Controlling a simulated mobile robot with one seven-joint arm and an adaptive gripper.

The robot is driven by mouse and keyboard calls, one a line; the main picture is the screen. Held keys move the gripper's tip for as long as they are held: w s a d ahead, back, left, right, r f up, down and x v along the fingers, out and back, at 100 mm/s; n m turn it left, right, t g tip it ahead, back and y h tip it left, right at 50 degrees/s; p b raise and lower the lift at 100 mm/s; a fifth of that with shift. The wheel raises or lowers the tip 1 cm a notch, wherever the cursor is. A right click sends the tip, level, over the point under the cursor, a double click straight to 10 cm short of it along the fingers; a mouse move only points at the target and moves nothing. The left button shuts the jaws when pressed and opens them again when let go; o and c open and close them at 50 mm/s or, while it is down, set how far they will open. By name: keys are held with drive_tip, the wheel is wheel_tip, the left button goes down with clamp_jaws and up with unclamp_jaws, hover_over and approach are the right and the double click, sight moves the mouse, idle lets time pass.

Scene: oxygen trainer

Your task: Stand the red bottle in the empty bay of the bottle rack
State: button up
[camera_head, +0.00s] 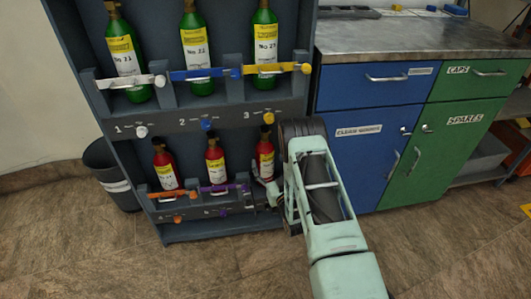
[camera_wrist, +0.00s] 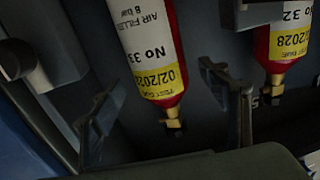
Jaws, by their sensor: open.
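The bottle rack (camera_head: 178,126) stands against the wall, with red bottles in its lower row. The red bottle at the right of that row (camera_head: 265,157) stands upright in the right-hand bay, beside my arm. In the wrist view a red bottle (camera_wrist: 150,45) with a white and yellow label shows its brass neck between the fingers. My gripper (camera_wrist: 165,108) is open, with one finger on each side of the neck. I cannot tell whether either finger touches it.
Two more red bottles stand left, behind orange (camera_head: 172,194) and purple (camera_head: 218,188) bars. Green bottles (camera_head: 195,45) fill the upper row. A blue and green cabinet (camera_head: 365,140) stands close to the right of my arm. A dark bin (camera_head: 110,172) stands left; the front floor is clear.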

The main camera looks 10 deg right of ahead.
drive_tip(key=s+p, duration=0.1)
drive_tip(key=s, duration=0.5)
drive_tip(key=shift+s+d, duration=0.25)
drive_tip(key=shift+d, duration=0.2)
drive_tip(key=shift+r, duration=0.1)
